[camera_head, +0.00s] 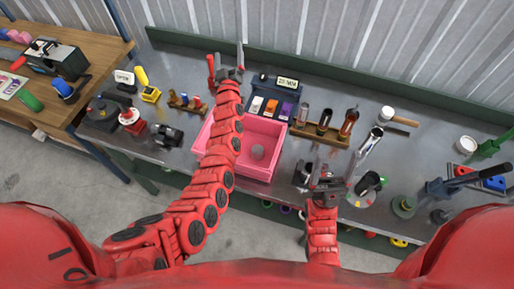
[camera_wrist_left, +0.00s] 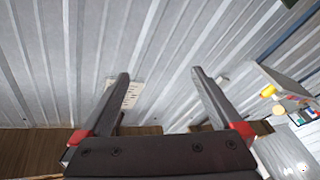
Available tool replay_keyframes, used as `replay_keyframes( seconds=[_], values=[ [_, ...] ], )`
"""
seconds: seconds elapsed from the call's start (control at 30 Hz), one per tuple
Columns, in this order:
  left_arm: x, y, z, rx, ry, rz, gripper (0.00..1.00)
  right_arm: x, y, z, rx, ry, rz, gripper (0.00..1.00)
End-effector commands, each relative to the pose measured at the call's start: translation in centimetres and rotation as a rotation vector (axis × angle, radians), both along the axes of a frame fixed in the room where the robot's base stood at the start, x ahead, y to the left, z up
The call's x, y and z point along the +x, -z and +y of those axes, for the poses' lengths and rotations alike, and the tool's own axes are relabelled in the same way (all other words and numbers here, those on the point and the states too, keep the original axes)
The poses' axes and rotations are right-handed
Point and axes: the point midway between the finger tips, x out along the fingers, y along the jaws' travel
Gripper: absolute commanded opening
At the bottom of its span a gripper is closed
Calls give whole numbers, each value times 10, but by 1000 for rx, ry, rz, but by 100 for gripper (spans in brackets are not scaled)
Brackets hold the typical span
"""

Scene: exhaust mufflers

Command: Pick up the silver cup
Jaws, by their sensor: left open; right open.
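No thing shows clearly enough for me to be sure it is the silver cup. A small dark and silvery cup-like thing (camera_head: 302,173) stands on the bench just left of my right gripper (camera_head: 327,178), partly hidden by it. A pale round cup-like thing (camera_head: 466,145) stands at the far right. My right gripper is open, low over the front of the bench. My left gripper (camera_head: 229,66) is open and empty, reaching over the pink bin to the bench's back edge. In the left wrist view its two dark fingers (camera_wrist_left: 160,90) are apart before the corrugated wall.
The pink bin (camera_head: 277,135) lies under my left arm. A wooden rack (camera_head: 318,133) with several tubes and a leaning silver cylinder (camera_head: 370,141) are behind my right gripper. A vise (camera_head: 452,184) stands at right. A wooden table (camera_head: 88,50) is at left.

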Motion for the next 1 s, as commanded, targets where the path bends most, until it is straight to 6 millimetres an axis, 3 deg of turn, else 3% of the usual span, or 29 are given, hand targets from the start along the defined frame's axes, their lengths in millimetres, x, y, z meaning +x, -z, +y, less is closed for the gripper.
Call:
replay_keyframes(
  seconds=[0.03,0.07,0.17,0.2,0.3,0.4,0.47,0.53,0.7,0.83,1.0],
  values=[
    [24,-9,-34,-13,96,70,100,0,0,0,0,0,0,74],
    [33,-11,-55,-14,159,120,100,0,0,0,0,0,0,74],
    [45,-17,-129,19,369,288,100,0,0,0,0,0,0,74],
    [40,-15,-158,49,455,362,100,0,0,0,0,0,0,74],
    [12,-6,-213,170,646,554,100,0,0,0,0,0,0,74],
    [-37,18,-238,342,795,773,100,0,0,0,0,0,0,74],
    [-71,38,-233,462,855,919,100,0,0,0,0,0,0,74],
    [-110,62,-213,596,890,1091,100,0,0,0,0,0,0,74],
    [-180,94,-137,838,872,1433,100,0,0,0,0,0,0,74],
    [-206,101,-101,914,842,1567,100,0,0,0,0,0,0,74],
    [-214,108,-96,933,847,1594,100,0,2,0,0,0,0,74]
  ],
)
